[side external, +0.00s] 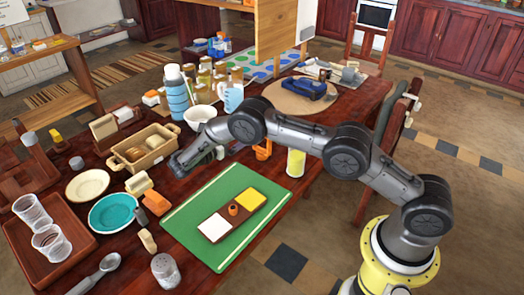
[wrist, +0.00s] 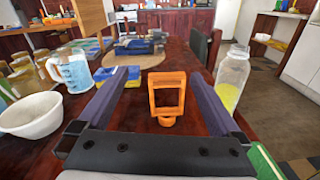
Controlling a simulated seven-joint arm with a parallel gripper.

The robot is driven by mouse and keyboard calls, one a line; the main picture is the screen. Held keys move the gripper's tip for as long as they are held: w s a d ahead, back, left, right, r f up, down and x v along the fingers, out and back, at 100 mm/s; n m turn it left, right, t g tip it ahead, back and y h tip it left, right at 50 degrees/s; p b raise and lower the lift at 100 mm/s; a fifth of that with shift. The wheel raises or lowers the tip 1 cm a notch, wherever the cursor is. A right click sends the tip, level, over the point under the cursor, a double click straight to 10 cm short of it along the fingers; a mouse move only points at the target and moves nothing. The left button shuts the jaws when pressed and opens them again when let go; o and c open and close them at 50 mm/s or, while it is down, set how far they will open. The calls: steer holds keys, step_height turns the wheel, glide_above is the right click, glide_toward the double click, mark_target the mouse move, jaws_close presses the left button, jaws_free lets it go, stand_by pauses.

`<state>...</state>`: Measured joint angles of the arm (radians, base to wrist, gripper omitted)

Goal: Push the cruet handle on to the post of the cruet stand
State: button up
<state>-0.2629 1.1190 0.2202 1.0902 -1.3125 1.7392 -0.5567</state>
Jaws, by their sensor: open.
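The orange cruet handle (wrist: 167,97), an open frame with a rounded foot, stands upright on the dark wooden table in the wrist view. In the side view the handle (side external: 263,150) is partly hidden behind my arm. My gripper (wrist: 156,84) is open and empty; the handle shows ahead between its two fingers, apart from them. The cruet stand (side external: 232,212) is a dark base with a white and a yellow square and a small orange-brown post (side external: 233,209) in the middle. It lies on the green mat (side external: 190,205); the wrist view does not show it.
A clear bottle with yellow contents (wrist: 232,80) stands right of the handle. A white bowl (wrist: 32,114) and blue measuring cup (wrist: 70,72) are at left. A wooden basket (side external: 145,147) and teal plate (side external: 113,212) lie left of the mat.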

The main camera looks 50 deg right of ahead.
steer(key=shift+n, duration=0.9)
steer(key=f, duration=0.2)
steer(key=s+f, duration=0.1)
steer(key=f, duration=0.1)
steer(key=a+f, duration=0.1)
steer(key=f, duration=0.2)
steer(key=shift+s, duration=0.35)
steer(key=shift+d, duration=0.25)
steer(key=d, duration=1.3)
steer(key=c, duration=1.5)
step_height(320, 180, up, 10)
steer(key=t, duration=0.1)
steer(key=shift+c, duration=0.2)
steer(key=s+a+n+t+y, duration=0.3)
steer(key=a+n+t, duration=0.2)
steer(key=a, duration=0.8)
steer(key=s+a+n+t+y, duration=0.4)
steer(key=a+t, duration=0.5)
steer(key=a, duration=0.5)
steer(key=shift+n, duration=1.1)
